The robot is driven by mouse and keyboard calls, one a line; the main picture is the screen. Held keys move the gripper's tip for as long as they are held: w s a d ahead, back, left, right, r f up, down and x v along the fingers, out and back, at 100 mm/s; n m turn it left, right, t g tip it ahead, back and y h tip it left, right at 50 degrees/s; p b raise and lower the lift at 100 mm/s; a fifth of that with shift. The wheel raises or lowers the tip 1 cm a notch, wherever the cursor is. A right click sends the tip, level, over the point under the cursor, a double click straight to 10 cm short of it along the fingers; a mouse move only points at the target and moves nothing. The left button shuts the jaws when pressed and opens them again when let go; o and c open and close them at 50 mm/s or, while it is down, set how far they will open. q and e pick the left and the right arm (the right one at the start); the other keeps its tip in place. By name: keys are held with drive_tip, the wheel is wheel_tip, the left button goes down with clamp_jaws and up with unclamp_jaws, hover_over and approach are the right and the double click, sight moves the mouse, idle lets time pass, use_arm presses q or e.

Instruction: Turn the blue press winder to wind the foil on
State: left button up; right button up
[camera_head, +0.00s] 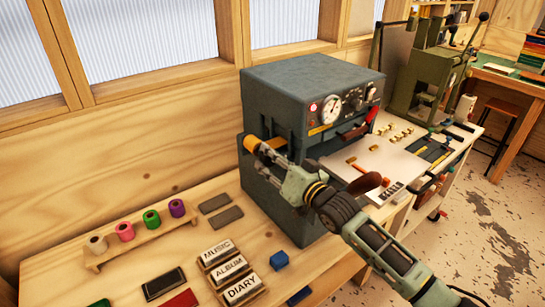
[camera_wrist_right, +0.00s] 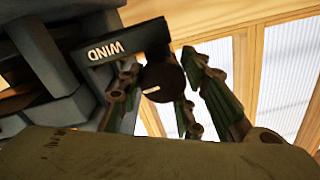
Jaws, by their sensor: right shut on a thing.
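The blue-grey press (camera_head: 290,100) stands on the bench against the wall. A gold foil roll (camera_head: 251,144) sits on its left side. My right gripper (camera_head: 266,152) reaches to that side, next to the roll. In the right wrist view, the round dark winder knob (camera_wrist_right: 163,84) with a short white mark sits between the fingers, and the gripper is shut on it. A black plate marked WIND (camera_wrist_right: 118,44) is just beside the knob. In the head view my gripper hides the knob. My left gripper is not in view.
A wooden rack (camera_head: 140,243) with several coloured foil rolls stands at the left. Blocks marked MUSIC, ALBUM and DIARY (camera_head: 228,270) lie in front, near a small blue block (camera_head: 279,260). A green press (camera_head: 425,80) stands at the right.

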drive_tip(key=m, duration=0.6)
drive_tip(key=shift+d+m, duration=0.1)
drive_tip(key=shift+m, duration=0.2)
idle(0.5)
drive_tip(key=o, duration=0.8)
drive_tip(key=shift+w, duration=0.1)
drive_tip(key=o, duration=0.3)
drive_tip(key=shift+d+f, duration=0.1)
drive_tip(key=shift+f, duration=0.05)
drive_tip(key=v, duration=1.2)
